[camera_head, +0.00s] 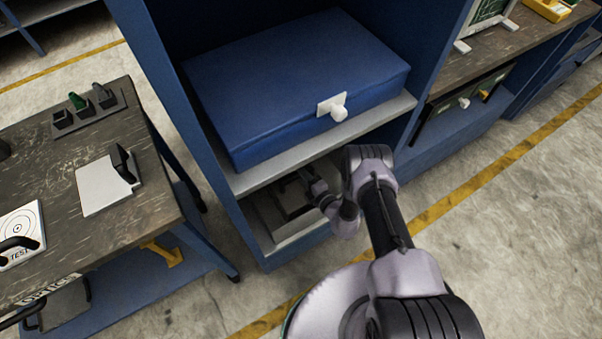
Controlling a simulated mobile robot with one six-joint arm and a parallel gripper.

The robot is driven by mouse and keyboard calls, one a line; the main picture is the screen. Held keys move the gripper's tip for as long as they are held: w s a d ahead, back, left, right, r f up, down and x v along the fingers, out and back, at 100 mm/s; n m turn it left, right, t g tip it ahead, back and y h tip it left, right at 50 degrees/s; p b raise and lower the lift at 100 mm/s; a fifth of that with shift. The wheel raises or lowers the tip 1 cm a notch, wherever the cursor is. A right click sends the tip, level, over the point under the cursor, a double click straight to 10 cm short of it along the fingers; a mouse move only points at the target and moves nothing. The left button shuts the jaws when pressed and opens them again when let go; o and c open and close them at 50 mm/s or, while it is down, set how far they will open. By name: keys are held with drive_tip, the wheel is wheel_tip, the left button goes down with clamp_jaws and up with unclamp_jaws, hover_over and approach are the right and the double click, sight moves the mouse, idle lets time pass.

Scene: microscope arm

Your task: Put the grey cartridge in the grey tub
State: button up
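My gripper (306,180) reaches into the lower opening of the blue cabinet, below the grey shelf board. Its fingers are small, dark and partly hidden, so I cannot tell whether they are open or shut. Under it is a dark tray-like shape (265,211) on a light grey base; I cannot tell whether this is the grey tub. I cannot make out the grey cartridge for certain. A dark rack (88,118) on the left table holds small blocks, one green (77,101) and one dark grey (103,93).
A large blue box (290,75) with a white knob (338,113) sits on the shelf (385,119) above my gripper. The cabinet's blue side panel (185,110) stands left of it. A white plate with a black handle (100,190) lies on the left table. Floor at right is clear.

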drive_tip(key=shift+o, duration=1.1)
drive_tip(key=shift+s+d+r, duration=0.1)
drive_tip(key=shift+r, duration=0.1)
drive_tip(key=p+v, duration=0.4)
drive_tip(key=v, duration=0.7)
drive_tip(key=shift+s+d+p, duration=0.15)
drive_tip(key=shift+s+p, duration=0.15)
drive_tip(key=shift+p, duration=0.1)
